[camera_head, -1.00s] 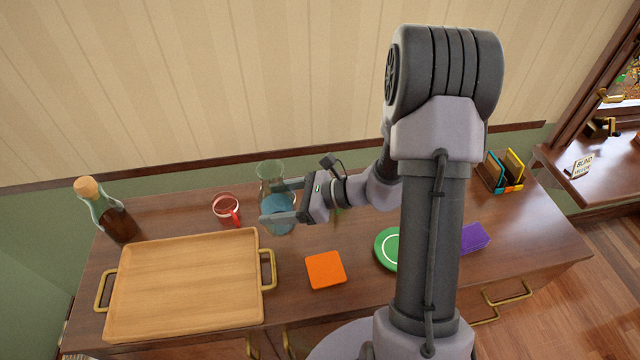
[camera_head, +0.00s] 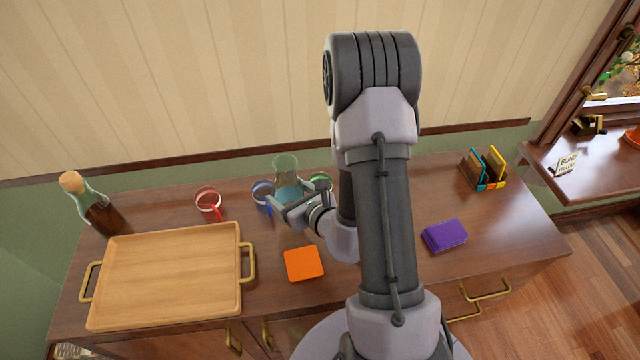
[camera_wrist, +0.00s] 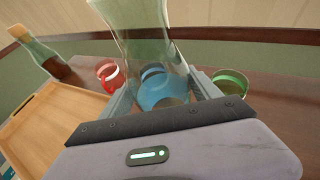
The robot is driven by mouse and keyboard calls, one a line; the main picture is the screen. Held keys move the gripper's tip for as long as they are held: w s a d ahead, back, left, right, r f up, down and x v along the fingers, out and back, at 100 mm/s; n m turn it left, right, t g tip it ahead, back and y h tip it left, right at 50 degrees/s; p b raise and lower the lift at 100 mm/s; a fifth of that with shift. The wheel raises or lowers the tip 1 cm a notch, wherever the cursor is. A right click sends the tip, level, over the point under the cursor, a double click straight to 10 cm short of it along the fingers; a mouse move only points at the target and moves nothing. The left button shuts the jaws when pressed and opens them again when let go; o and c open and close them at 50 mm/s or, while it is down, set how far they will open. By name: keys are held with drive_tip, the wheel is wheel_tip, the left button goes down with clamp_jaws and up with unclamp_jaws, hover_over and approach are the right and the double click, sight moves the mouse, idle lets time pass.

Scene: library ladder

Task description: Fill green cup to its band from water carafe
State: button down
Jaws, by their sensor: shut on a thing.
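The glass water carafe (camera_head: 286,164) holds blue-tinted water in its lower part and looks roughly upright. My gripper (camera_head: 285,203) is shut on it, with one finger on each side in the wrist view (camera_wrist: 163,97). I cannot tell whether its base touches the table. The green cup (camera_head: 321,180) stands just right of the carafe, partly hidden by my arm. In the wrist view the green cup (camera_wrist: 231,82) is upright, right of my right finger.
A blue cup (camera_head: 262,191) stands close left of the carafe, and a red cup (camera_head: 208,203) further left. A corked bottle (camera_head: 96,208), wooden tray (camera_head: 165,275), orange square (camera_head: 304,264) and purple stack (camera_head: 445,236) are on the table. A card holder (camera_head: 483,170) stands right.

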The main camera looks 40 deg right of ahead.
drive_tip(key=f, duration=0.1)
drive_tip(key=f+b, duration=0.2)
drive_tip(key=f, duration=0.1)
drive_tip(key=shift+s+d, duration=0.15)
drive_tip(key=shift+d, duration=0.1)
drive_tip(key=shift+r, duration=0.1)
drive_tip(key=shift+r+m+b, duration=0.1)
drive_tip(key=shift+m+b, duration=0.2)
drive_tip(key=shift+b, duration=0.2)
